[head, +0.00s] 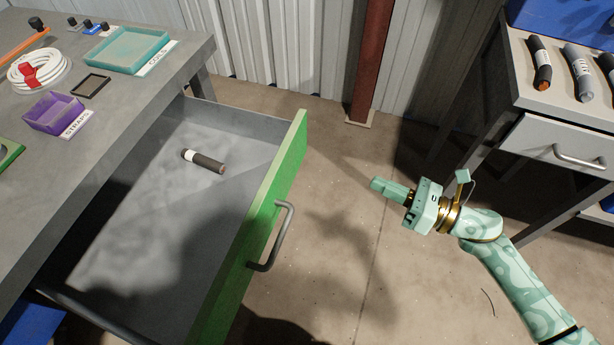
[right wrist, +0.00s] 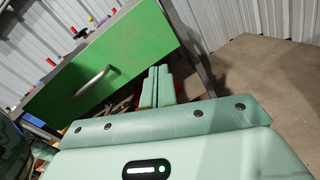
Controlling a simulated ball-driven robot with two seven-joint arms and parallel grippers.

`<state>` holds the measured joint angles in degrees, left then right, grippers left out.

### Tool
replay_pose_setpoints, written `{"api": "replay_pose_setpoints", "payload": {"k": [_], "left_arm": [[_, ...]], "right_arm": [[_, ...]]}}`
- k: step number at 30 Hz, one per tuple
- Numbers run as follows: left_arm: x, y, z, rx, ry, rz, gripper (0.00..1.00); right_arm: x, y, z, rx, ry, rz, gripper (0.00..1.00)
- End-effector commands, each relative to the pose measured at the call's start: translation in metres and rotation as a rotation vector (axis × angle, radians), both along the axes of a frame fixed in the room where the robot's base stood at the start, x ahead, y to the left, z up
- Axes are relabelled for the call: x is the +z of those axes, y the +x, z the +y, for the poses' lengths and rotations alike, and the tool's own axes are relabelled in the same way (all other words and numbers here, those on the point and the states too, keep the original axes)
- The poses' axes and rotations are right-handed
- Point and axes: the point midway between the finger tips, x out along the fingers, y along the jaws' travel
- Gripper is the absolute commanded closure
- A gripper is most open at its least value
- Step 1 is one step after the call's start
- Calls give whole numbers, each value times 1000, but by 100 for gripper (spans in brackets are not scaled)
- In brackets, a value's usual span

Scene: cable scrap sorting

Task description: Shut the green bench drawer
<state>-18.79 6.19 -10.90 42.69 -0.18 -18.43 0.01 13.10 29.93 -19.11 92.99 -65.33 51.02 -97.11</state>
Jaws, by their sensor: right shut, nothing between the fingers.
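The green bench drawer (head: 283,170) stands pulled far out from the grey bench on the left in the head view. Its grey metal handle (head: 283,236) is on the green front panel. A dark cylinder with a white band (head: 204,161) lies inside the drawer. The green front (right wrist: 140,55) and the handle (right wrist: 92,82) also show in the right wrist view. My right gripper (head: 376,185) is shut and empty, in the air to the right of the drawer front, apart from the handle. It shows in the right wrist view (right wrist: 158,72) too. My left gripper is not in view.
The bench top (head: 150,90) holds a teal tray (head: 128,50), a purple bin (head: 54,113) and a coil of white cable (head: 38,68). A second bench with a closed white drawer (head: 555,145) stands at the right. A red post (head: 371,60) rises at the back. Floor between the benches is clear.

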Motion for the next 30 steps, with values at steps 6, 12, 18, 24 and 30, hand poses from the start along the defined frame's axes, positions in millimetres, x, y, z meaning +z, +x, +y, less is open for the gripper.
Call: {"api": "replay_pose_setpoints", "payload": {"k": [6,12,18,24,30], "left_arm": [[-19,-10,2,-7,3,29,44],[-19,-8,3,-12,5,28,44],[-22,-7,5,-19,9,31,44],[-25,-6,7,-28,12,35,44],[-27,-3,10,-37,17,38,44]], "right_arm": [[11,-13,23,187,-148,-306,100],[16,-5,50,190,-149,-318,100],[15,9,92,188,-148,-315,100],[13,21,128,186,-148,-313,100],[13,27,148,186,-150,-311,100]]}}
